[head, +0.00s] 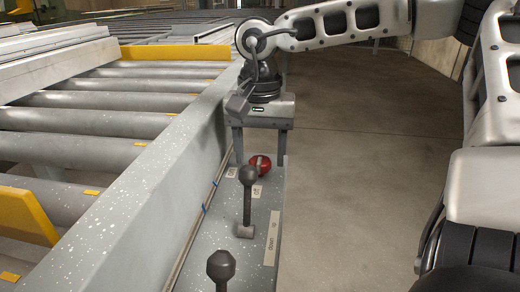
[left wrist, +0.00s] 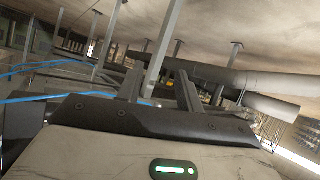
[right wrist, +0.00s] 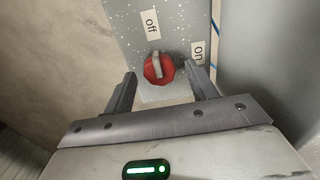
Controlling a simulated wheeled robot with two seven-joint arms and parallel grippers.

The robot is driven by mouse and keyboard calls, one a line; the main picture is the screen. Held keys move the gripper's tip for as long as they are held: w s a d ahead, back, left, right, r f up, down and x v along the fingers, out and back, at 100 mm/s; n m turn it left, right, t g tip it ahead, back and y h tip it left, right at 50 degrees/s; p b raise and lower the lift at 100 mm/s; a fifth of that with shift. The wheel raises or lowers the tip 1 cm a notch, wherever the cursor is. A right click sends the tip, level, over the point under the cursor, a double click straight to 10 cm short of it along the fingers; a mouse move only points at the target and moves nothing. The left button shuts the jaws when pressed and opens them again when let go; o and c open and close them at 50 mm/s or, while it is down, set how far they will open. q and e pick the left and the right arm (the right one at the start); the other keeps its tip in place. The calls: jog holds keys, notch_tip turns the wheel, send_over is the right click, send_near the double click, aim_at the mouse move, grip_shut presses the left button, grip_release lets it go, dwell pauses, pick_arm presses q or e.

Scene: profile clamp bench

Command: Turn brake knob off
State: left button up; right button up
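The red brake knob (right wrist: 148,71) with a grey bar handle sits on a grey speckled panel. In the right wrist view the bar stands nearly upright, toward the "off" label (right wrist: 151,24); the "on" label (right wrist: 198,52) is up and to the right. My left gripper (left wrist: 158,76) is open and empty, only in the left wrist view.
Two dark ball-topped levers (head: 247,200) (head: 221,266) stand on the panel nearer than the knob. A grey roller conveyor (head: 110,120) with yellow guides lies to the left behind a long speckled rail (head: 150,190). Bare floor (head: 350,160) is clear to the right.

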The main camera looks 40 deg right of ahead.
aim_at(260, 158)
pick_arm(q)
jog(key=shift+w+r+p, duration=0.1)
jog(key=shift+r+p, duration=0.4)
jog(key=shift+p, duration=0.75)
pick_arm(e)
notch_tip(260, 158, up, 16)
pick_arm(q)
jog(key=shift+r, duration=0.15)
